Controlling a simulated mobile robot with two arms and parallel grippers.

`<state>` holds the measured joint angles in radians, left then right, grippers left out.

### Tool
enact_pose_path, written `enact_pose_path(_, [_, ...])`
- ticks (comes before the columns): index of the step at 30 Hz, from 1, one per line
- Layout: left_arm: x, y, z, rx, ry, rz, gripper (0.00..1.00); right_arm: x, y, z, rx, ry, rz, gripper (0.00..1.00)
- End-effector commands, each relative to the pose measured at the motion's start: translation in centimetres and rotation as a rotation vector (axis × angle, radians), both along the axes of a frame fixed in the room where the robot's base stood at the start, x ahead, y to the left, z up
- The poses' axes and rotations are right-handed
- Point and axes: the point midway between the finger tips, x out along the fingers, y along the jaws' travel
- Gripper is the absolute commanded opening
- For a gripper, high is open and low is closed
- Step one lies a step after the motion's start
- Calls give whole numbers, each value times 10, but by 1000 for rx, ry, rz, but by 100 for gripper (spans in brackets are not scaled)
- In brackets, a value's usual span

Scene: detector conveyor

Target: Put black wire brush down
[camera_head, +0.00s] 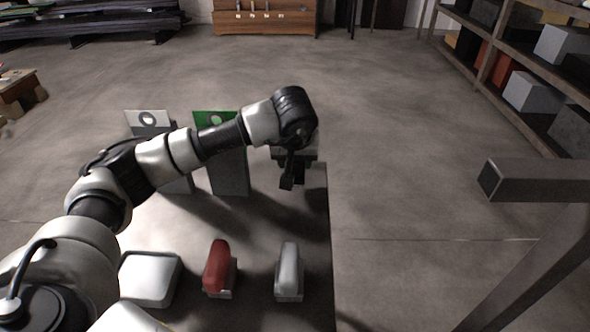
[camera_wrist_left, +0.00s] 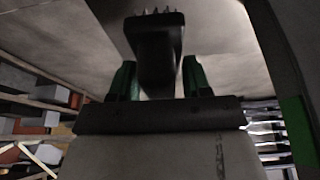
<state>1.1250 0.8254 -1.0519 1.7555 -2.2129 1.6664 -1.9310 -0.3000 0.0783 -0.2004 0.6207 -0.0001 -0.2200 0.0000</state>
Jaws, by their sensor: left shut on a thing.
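My left gripper (camera_head: 291,172) hangs at the far right part of the table (camera_head: 262,222), near its right edge. In the left wrist view the left gripper (camera_wrist_left: 158,82) is shut on the black wire brush (camera_wrist_left: 157,42), whose bristle end points away from the palm. In the head view the black brush (camera_head: 287,182) shows as a small dark shape below the gripper, and it is unclear whether it touches the table. My right gripper is in neither view.
A red brush-like item (camera_head: 217,264) and a grey one (camera_head: 289,266) stand at the table's front. Panels with a green sign (camera_head: 215,119) and a white sign (camera_head: 147,119) stand behind my arm. Grey beams (camera_head: 540,180) stand at right.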

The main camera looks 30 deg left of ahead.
Motion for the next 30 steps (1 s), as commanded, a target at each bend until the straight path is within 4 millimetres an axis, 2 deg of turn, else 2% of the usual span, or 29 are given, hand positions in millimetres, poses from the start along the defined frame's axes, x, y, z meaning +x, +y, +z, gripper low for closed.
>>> enact_pose_path(7, [-1, 0, -31, 2, 3, 0, 29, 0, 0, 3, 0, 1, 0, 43])
enact_pose_path(14, [0, 0, -34, 0, 0, 0, 29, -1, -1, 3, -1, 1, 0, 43])
enact_pose_path(15, [0, 0, -35, 0, 1, 0, 50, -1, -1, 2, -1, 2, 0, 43])
enact_pose_path(20, [0, 0, -34, 0, 1, 0, 74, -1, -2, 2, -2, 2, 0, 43])
enact_pose_path(30, [-1, -1, -39, 0, 3, -1, 74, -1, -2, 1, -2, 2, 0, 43])
